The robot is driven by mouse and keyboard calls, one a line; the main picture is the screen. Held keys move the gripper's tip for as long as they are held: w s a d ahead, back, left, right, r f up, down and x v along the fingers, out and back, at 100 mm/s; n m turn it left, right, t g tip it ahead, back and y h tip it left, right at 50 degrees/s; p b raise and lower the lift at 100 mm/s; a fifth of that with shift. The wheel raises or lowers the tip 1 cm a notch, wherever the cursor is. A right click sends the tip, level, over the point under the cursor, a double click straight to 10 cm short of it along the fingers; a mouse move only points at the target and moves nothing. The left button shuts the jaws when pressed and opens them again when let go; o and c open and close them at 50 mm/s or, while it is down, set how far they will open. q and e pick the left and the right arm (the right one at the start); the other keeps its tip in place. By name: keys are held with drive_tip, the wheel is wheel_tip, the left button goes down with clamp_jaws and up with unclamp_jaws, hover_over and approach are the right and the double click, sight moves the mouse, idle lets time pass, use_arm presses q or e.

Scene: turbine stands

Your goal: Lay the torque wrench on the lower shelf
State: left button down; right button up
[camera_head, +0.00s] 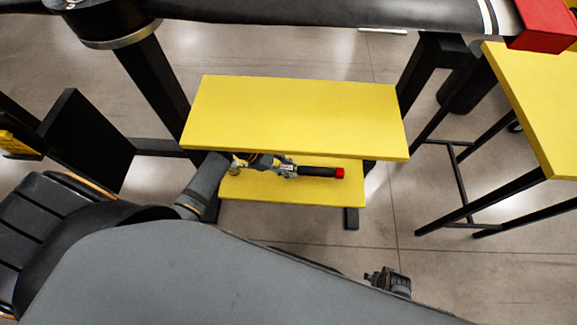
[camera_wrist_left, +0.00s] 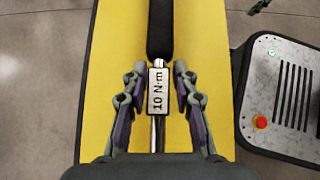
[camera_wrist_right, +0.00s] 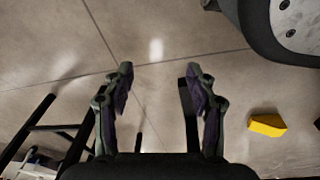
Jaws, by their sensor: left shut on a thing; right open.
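The torque wrench (camera_head: 320,172), with a black handle and a red end cap, lies level over the yellow lower shelf (camera_head: 290,192). My left gripper (camera_head: 284,168) reaches in under the upper board and is shut on the wrench. In the left wrist view the fingers (camera_wrist_left: 160,88) flank its "10 N·m" label, and the shelf's yellow surface (camera_wrist_left: 108,70) lies beneath. I cannot tell whether the wrench touches the shelf. The upper board hides part of the wrench and the shelf's back. My right gripper (camera_wrist_right: 162,85) is open and empty above the floor.
The yellow upper board (camera_head: 295,115) overhangs the back of the lower shelf, leaving limited height. Dark posts stand on both sides. Another yellow-topped table (camera_head: 540,95) stands at the right. A yellow block (camera_wrist_right: 267,125) shows in the right wrist view.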

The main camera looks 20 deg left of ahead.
sight(240, 166)
use_arm(q)
drive_tip(key=shift+f, duration=0.15)
drive_tip(key=c, duration=1.1)
unclamp_jaws()
drive_tip(key=shift+s+f, duration=0.1)
drive_tip(key=shift+o, duration=0.2)
use_arm(e)
drive_tip(key=shift+f, duration=0.15)
drive_tip(key=shift+w, duration=0.1)
use_arm(q)
drive_tip(key=shift+r, duration=0.4)
drive_tip(key=p+v, duration=0.2)
drive_tip(key=v, duration=0.3)
drive_tip(key=shift+r, duration=0.5)
drive_tip(key=s+a, duration=0.1)
drive_tip(key=a, duration=0.2)
drive_tip(key=s+a, duration=0.1)
drive_tip(key=a, duration=0.3)
drive_tip(key=s+a+p, duration=0.1)
drive_tip(key=a, duration=0.3)
drive_tip(key=shift+s+a+f, duration=0.2)
drive_tip(key=shift+s, duration=0.1)
use_arm(e)
drive_tip(key=s, duration=0.1)
drive_tip(key=s+f, duration=0.1)
drive_tip(key=s, duration=0.1)
drive_tip(key=s+d+f, duration=0.1)
drive_tip(key=s, duration=0.1)
drive_tip(key=shift+s+f, duration=0.15)
